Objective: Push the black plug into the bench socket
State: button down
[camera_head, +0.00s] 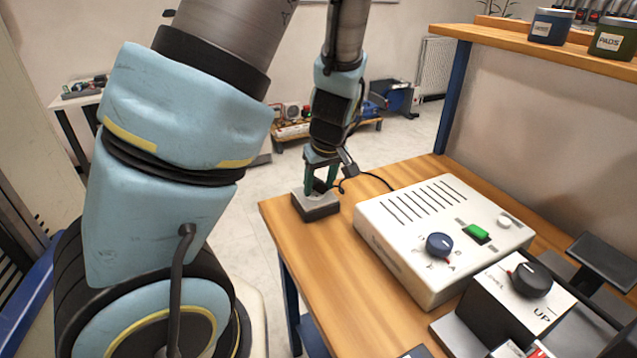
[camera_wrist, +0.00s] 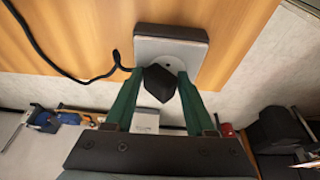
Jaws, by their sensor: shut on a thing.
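The black plug (camera_wrist: 159,84) is held between the two green fingers of my gripper (camera_wrist: 161,76), which are shut on it. Its black cord runs off to the left in the wrist view. The grey bench socket (camera_wrist: 172,48) sits on the wooden bench just beyond the plug, and a dark hole shows on its face at the plug's edge. In the head view my gripper (camera_head: 321,178) is right over the socket (camera_head: 315,208) near the bench's left edge. The plug's front end is hidden, so I cannot tell whether it touches or enters the socket.
A white box (camera_head: 440,235) with a blue knob and green button stands right of the socket. A black cord (camera_head: 373,177) runs behind it. A black UP/LEVEL control box (camera_head: 520,300) is at the front right. Bare wood (camera_head: 330,260) lies in front of the socket.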

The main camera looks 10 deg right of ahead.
aim_at(318, 198)
jog(key=shift+s+a+f, duration=0.15)
jog(key=shift+s+f, duration=0.2)
jog(key=shift+f, duration=0.35)
jog(key=shift+s+a+f, duration=0.15)
jog(key=shift+s+f, duration=0.2)
jog(key=shift+f, duration=0.3)
jog(key=shift+c, duration=1.8)
grip_release()
jog(key=shift+w+d+r+p, duration=0.1)
jog(key=shift+w+r+p, duration=0.15)
jog(key=shift+r+p, duration=0.7)
jog(key=shift+o, duration=0.6)
jog(key=shift+r, duration=0.25)
jog(key=shift+w+d+r+p, duration=0.1)
jog(key=shift+d+r+p, duration=0.05)
jog(key=shift+r+p, duration=0.5)
jog(key=shift+w+r+p, duration=0.15)
jog(key=shift+r+p, duration=1.2)
jog(key=shift+p, duration=0.05)
